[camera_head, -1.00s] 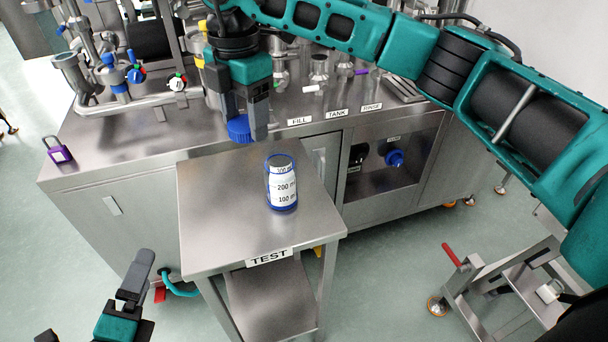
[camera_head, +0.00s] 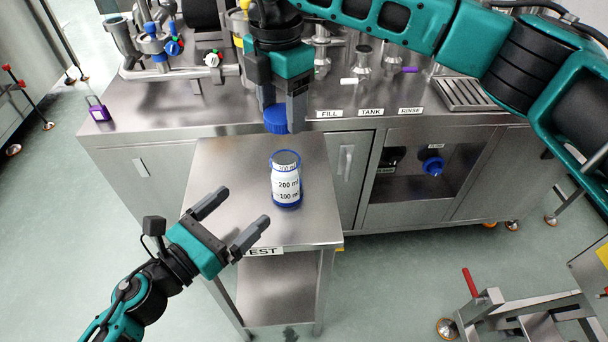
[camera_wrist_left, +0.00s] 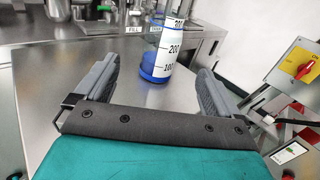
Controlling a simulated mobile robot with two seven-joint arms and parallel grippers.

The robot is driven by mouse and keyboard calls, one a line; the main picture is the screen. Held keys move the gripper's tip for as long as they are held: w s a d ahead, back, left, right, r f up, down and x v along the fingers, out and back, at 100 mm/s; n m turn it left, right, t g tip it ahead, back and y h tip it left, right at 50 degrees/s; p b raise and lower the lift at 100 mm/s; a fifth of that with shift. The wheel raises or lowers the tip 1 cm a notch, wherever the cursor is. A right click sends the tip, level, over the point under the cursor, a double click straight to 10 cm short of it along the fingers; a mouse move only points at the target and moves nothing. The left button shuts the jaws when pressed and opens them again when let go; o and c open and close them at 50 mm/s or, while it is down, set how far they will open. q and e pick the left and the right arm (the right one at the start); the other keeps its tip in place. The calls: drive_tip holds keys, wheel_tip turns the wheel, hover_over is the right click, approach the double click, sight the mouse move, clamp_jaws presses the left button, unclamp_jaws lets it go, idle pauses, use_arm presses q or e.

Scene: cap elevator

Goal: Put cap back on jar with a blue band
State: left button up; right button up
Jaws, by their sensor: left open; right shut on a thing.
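The jar (camera_head: 286,182) stands upright on the small steel table marked TEST (camera_head: 235,165). It has white measuring marks and blue at its rim and base; its top has no cap on it. It also shows in the left wrist view (camera_wrist_left: 170,45), beyond and between my left fingers. My right gripper (camera_head: 280,98) points down and is shut on the blue cap (camera_head: 276,119), held above and behind the jar, apart from it. My left gripper (camera_head: 237,216) is open and empty over the table's front left, its fingers pointing towards the jar without touching it.
Behind the table is a steel workbench (camera_head: 130,112) with pipes, valves and FILL, TANK and RINSE labels (camera_head: 370,112). A purple padlock (camera_head: 98,112) sits at its left end. The tabletop around the jar is clear. A frame with a red handle (camera_head: 470,283) stands at the lower right.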

sight(275, 181)
use_arm(q)
drive_tip(key=shift+d+m, duration=0.25)
drive_tip(key=shift+m, duration=0.05)
drive_tip(key=shift+w, duration=0.1)
drive_tip(key=x, duration=1.2)
drive_tip(key=shift+d, duration=0.1)
drive_tip(key=shift+c, duration=0.4)
drive_tip(key=c, duration=1.4)
drive_tip(key=shift+c, duration=0.2)
use_arm(e)
drive_tip(key=shift+f, duration=2.5)
drive_tip(key=shift+f, duration=0.9)
